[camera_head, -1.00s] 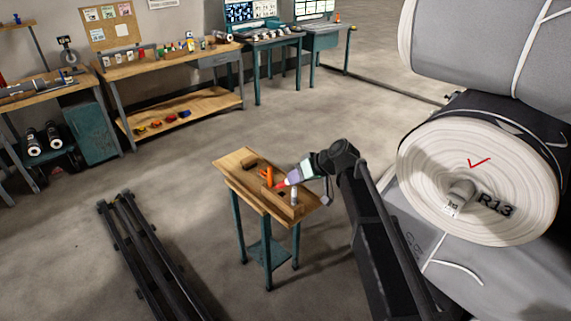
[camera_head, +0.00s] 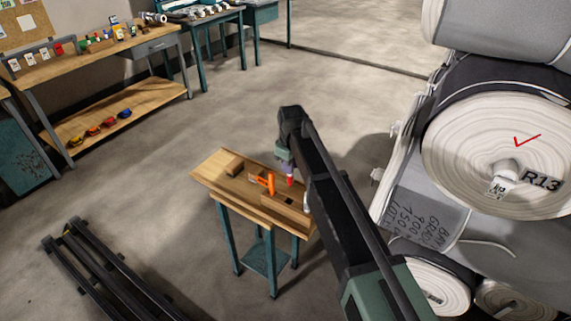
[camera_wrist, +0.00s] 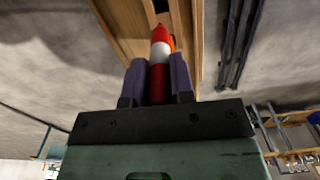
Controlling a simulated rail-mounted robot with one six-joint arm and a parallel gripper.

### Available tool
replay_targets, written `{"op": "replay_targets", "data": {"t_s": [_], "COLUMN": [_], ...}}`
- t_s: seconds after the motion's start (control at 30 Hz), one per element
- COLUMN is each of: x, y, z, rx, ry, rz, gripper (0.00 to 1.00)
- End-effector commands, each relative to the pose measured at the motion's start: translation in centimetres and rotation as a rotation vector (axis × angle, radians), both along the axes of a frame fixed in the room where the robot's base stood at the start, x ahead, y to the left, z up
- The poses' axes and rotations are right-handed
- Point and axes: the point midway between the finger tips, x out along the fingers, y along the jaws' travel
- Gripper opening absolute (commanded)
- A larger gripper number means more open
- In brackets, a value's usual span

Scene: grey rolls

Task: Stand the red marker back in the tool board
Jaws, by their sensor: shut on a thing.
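My gripper (camera_wrist: 157,78) is shut on the red marker (camera_wrist: 160,48), which shows red and white between its two purple fingers in the wrist view. In the head view the marker (camera_head: 290,181) hangs roughly upright below my gripper (camera_head: 287,168), at the far side of the tool board. The wooden tool board (camera_head: 276,203) lies on a small table and has dark openings in its top. An orange tool (camera_head: 264,182) stands at the board, left of the marker. I cannot tell whether the marker's lower end touches the board.
A large white-ended roll (camera_head: 480,150) stands to the right. Black rails (camera_head: 110,265) lie on the floor at left. A workbench (camera_head: 90,60) stands at the back.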

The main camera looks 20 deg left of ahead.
Motion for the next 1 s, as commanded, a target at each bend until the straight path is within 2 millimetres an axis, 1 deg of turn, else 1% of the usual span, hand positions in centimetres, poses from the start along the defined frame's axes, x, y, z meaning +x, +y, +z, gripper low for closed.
{"op": "replay_targets", "data": {"t_s": [0.1, 0.23, 0.5, 0.63, 0.77, 1.0], "x": [0.0, 0.0, 0.0, 0.0, 0.0, 0.0], "y": [0.0, 0.0, 0.1, 0.1, 0.1, 0.1], "z": [0.2, -0.8, -4.1, -5.4, -5.9, -5.7], "rx": [0.001, 0.001, 0.001, 0.002, 0.002, 0.002], "ry": [0.000, 0.000, 0.000, -0.001, 0.000, 0.000], "rz": [-0.002, -0.002, -0.002, -0.002, -0.002, -0.002], "gripper": [0.05, 0.05, 0.05, 0.05, 0.05, 0.05]}}
